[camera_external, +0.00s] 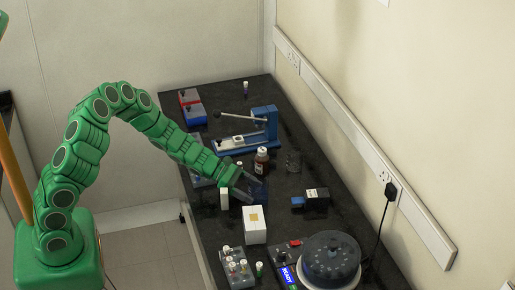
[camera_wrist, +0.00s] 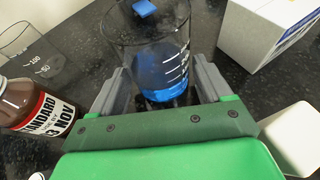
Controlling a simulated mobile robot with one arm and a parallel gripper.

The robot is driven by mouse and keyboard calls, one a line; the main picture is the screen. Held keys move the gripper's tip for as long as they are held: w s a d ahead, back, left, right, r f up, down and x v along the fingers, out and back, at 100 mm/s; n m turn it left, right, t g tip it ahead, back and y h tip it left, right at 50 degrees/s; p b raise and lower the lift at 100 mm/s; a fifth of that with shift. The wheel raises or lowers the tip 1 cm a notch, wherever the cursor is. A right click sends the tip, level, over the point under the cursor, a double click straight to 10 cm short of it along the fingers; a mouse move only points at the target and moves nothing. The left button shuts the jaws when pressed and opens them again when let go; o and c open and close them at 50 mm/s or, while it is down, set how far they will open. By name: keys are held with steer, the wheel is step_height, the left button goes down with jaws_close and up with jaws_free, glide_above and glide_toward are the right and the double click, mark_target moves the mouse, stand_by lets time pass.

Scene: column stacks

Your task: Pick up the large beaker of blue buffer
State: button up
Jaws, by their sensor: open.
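The large beaker of blue buffer (camera_wrist: 160,55) is clear glass with white marks and blue liquid at its base. It stands on the dark bench, and in the external view the beaker (camera_external: 259,189) is partly hidden by my gripper (camera_external: 244,187). In the wrist view my gripper (camera_wrist: 162,88) is open, with one grey finger on each side of the beaker's lower part. I cannot tell whether either finger touches the glass. The green palm hides the near part of the bench.
A brown bottle (camera_external: 261,160) with a dated label stands close to the left finger in the wrist view (camera_wrist: 38,108). A smaller empty beaker (camera_wrist: 28,52) is beyond it. A white box (camera_external: 255,227) and a slim white block (camera_external: 224,199) stand nearby. A centrifuge-like device (camera_external: 331,258) is at the front.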

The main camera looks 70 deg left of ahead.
steer(key=c, duration=0.8)
steer(key=shift+r, duration=1.6)
steer(key=shift+s+d+r, duration=0.4)
steer(key=shift+s+r, duration=1.2)
steer(key=shift+s, duration=0.65)
steer(key=shift+s+d+r, duration=0.35)
steer(key=shift+s+r, duration=1.3)
steer(key=shift+s, duration=0.6)
steer(key=shift+s+d+r, duration=0.4)
steer(key=shift+s+r, duration=1.2)
steer(key=shift+s, duration=0.65)
